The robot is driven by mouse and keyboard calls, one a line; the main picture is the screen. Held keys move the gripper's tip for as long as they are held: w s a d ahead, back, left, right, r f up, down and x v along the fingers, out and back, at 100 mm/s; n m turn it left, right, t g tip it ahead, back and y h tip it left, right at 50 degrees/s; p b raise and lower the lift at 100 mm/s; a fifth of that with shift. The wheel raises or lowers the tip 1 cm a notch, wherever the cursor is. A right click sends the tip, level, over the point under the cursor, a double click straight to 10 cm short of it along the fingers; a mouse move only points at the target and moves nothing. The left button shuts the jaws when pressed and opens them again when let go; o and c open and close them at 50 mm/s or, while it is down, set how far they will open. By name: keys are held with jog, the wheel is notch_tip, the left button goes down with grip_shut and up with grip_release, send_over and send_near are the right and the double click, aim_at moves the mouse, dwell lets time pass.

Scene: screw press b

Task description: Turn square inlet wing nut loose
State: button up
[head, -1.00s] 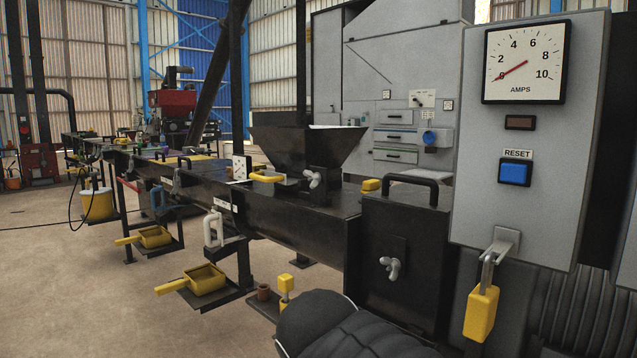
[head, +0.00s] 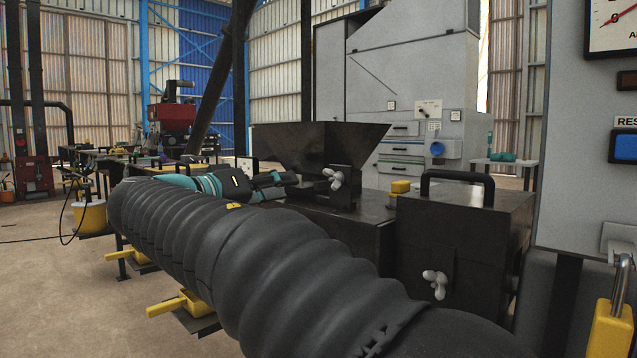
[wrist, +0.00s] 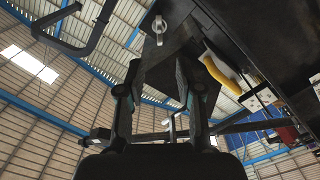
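The dark square hopper inlet (head: 318,143) stands on top of the long black press body. A pale grey wing nut (head: 335,179) is on the small block at its foot, with its wings tilted. The wing nut also shows in the wrist view (wrist: 159,27), beyond and roughly between my fingertips. My gripper (head: 288,183) is just left of this nut in the head view and looks apart from it. In the wrist view my gripper (wrist: 162,75) has its two fingers spread with nothing held between them. My arm hides much of the press body.
A second wing nut (head: 436,284) is on the front of the black box with a handle (head: 457,176). A yellow block (head: 400,186) sits between hopper and box. A grey control panel with a yellow padlock (head: 611,330) stands at right. A yellow handle (wrist: 219,72) shows in the wrist view.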

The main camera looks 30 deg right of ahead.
aim_at(327, 180)
jog(key=x, duration=1.2)
jog(key=shift+d+f, duration=0.1)
jog(key=shift+d, duration=0.2)
grip_shut()
